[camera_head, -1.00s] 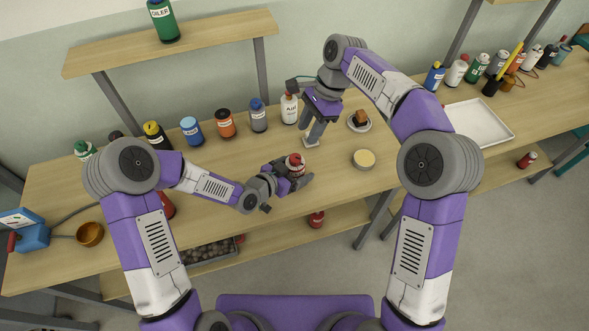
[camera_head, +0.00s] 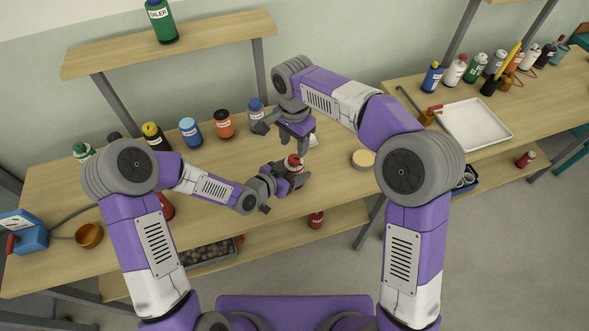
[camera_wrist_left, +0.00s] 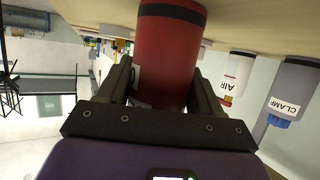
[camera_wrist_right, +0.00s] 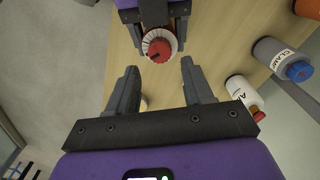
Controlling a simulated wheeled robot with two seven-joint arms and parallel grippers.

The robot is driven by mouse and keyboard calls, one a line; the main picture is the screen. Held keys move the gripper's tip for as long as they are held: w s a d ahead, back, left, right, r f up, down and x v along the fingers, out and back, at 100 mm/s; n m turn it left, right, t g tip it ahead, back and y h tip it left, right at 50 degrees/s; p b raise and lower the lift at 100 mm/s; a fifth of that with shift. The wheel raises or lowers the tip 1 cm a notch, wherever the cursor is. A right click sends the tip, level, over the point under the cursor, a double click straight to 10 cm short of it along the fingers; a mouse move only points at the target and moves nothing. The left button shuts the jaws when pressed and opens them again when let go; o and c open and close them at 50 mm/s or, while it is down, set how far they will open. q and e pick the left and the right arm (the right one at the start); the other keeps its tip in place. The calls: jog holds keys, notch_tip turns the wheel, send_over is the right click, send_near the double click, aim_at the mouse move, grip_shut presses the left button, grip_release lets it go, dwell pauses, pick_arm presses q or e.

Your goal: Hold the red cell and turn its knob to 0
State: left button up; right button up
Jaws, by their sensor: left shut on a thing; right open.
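The red cell (camera_head: 295,163) is held upright above the table's front part by my left gripper (camera_head: 298,177). In the left wrist view the cell's red body (camera_wrist_left: 170,55) fills the gap between the left fingers (camera_wrist_left: 165,85). In the right wrist view its red knob (camera_wrist_right: 159,46) sits on a pale dial with dark marks; the figures are too small to read. My right gripper (camera_head: 301,146) is open and empty. Its fingers (camera_wrist_right: 155,85) point down toward the cell, apart from the knob, which shows just beyond the fingertips.
Several bottles stand behind, among them an orange one (camera_head: 225,124) and a blue one (camera_head: 191,132). A clamp bottle (camera_wrist_right: 275,58) and an air bottle (camera_wrist_right: 243,96) are near the right gripper. A round tin (camera_head: 363,160) lies to the right. A white tray (camera_head: 475,125) is farther right.

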aim_at(294, 158)
jog(key=shift+f, duration=2.95)
jog(key=shift+c, duration=0.5)
jog(key=c, duration=0.5)
jog(key=m, duration=0.4)
jog(key=shift+m, duration=0.3)
jog(key=shift+c, duration=0.2)
jog(key=m, duration=0.5)
jog(key=o, duration=0.6)
jog(key=shift+o, duration=0.2)
